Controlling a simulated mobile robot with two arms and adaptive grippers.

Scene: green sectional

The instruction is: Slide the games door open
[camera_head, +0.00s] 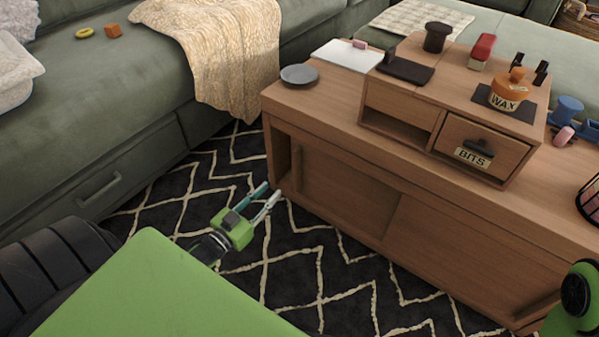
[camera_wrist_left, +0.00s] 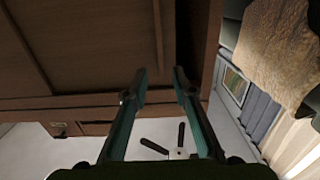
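The wooden cabinet (camera_head: 350,130) has two sliding door panels on its front, a left panel (camera_head: 345,192) and a right panel (camera_head: 455,250). No games label is readable on either. A narrow dark gap (camera_head: 281,152) shows at the cabinet's left end, beside an upright pull strip (camera_head: 296,165) on the left panel. The strip also shows in the left wrist view (camera_wrist_left: 157,35). My left gripper (camera_head: 273,189) is open and empty, low in front of that end. In the left wrist view its fingertips (camera_wrist_left: 160,73) are apart, with nothing between them. My right gripper is out of view.
A small drawer unit (camera_head: 420,104) with a BITS drawer (camera_head: 480,150) and a WAX jar (camera_head: 508,97) stands on top, near a grey plate (camera_head: 299,75). The green sofa (camera_head: 90,120) borders the left. Patterned rug (camera_head: 330,285) lies clear before the cabinet.

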